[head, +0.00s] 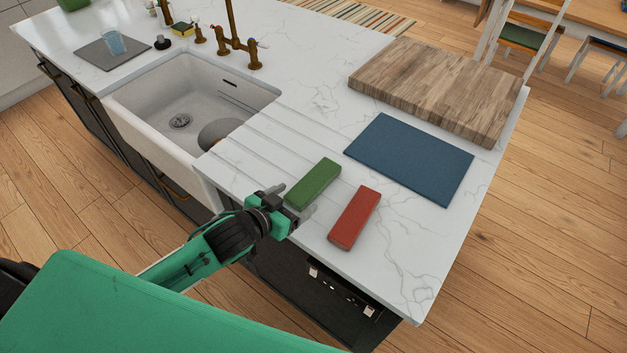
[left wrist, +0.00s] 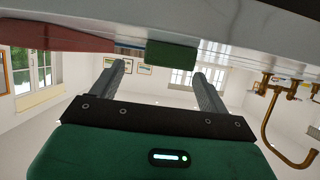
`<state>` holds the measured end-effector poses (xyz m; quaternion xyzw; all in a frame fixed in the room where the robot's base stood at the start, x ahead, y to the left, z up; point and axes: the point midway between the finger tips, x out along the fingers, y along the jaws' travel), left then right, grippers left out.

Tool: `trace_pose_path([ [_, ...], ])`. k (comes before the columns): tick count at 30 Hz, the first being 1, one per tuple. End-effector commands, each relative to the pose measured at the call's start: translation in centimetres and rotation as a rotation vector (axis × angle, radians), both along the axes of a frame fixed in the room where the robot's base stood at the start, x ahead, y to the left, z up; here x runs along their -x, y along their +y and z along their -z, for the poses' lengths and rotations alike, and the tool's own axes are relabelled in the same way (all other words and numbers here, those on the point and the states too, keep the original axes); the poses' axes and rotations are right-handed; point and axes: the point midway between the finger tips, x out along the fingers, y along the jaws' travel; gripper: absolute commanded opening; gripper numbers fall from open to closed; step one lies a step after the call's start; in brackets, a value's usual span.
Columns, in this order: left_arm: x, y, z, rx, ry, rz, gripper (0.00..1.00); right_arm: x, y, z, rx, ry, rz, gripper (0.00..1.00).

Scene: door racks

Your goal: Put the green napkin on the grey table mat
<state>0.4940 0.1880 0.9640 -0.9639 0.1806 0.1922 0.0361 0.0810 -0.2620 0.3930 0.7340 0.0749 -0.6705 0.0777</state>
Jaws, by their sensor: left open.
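The green napkin (head: 314,183) is a folded block lying on the white counter near its front edge. It also shows in the left wrist view (left wrist: 170,56), ahead of the fingers and across the gap between them. My left gripper (head: 296,200) is open and empty at the near end of the napkin; I cannot tell whether a finger touches it. The same gripper shows its two spread fingers in the left wrist view (left wrist: 160,75). The grey table mat (head: 95,58) lies at the far left of the counter, beyond the sink. My right gripper is out of view.
A red folded napkin (head: 354,217) lies right of the green one. A blue mat (head: 410,160) and a wooden board (head: 435,88) lie behind. The sink (head: 180,105) and brass tap (head: 236,40) stand between napkin and grey mat. A blue glass (head: 114,42) stands on the grey mat.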

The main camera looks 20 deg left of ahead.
Motion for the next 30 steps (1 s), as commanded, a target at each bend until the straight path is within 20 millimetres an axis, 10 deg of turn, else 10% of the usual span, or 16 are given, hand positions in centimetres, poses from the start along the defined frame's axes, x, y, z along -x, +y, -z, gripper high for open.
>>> trace_pose_path([
  [27, -5.7, -1.4, 2.0, 0.000, 0.000, 0.000, 0.78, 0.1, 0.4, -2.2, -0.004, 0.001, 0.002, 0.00],
  [30, -5.7, -1.4, 2.0, 0.000, 0.000, 0.000, 0.62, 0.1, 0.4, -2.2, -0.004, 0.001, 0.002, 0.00],
])
